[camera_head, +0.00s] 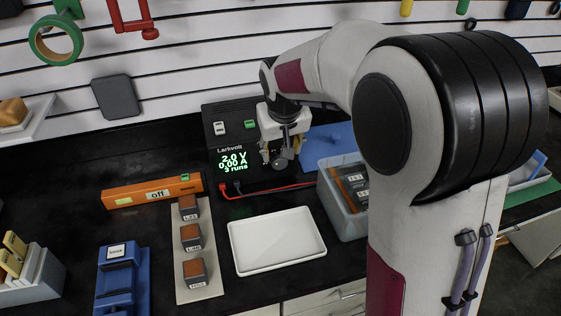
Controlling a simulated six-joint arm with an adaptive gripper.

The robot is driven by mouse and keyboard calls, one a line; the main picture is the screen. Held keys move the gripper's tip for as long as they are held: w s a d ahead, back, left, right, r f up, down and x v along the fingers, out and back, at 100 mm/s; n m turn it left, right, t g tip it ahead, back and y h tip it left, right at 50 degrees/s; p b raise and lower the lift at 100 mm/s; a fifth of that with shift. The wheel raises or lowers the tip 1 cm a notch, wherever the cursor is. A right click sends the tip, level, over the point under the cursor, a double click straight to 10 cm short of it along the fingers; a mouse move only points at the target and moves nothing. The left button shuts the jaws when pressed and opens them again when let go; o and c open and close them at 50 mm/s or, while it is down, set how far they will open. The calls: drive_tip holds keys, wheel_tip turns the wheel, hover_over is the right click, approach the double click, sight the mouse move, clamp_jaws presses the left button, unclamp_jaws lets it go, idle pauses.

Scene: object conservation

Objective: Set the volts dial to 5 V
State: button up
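The black power supply (215,138), marked Larkvolt, stands at the back middle of the bench. Its green display (233,161) reads 2.0 V, 0.00 A and 3 runs. My gripper (275,160) points down at the right side of its front panel, just right of the display. A round grey knob (281,163) shows at the fingertips; I cannot tell whether the fingers touch it or how far apart they are. Any other dial on that side is hidden by my gripper, and no dial label is readable.
A white tray (238,262) lies in front of the supply, with red and black leads (265,190) between them. An orange strip (125,195) marked off, a board with several brown-topped blocks (191,238) and a blue fixture (118,285) are left. A grey bin (345,217) stands right.

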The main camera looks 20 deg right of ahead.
sight(280, 163)
drive_tip(key=shift+f, duration=0.1)
drive_tip(key=shift+x, duration=3.8)
drive_tip(key=c, duration=1.1)
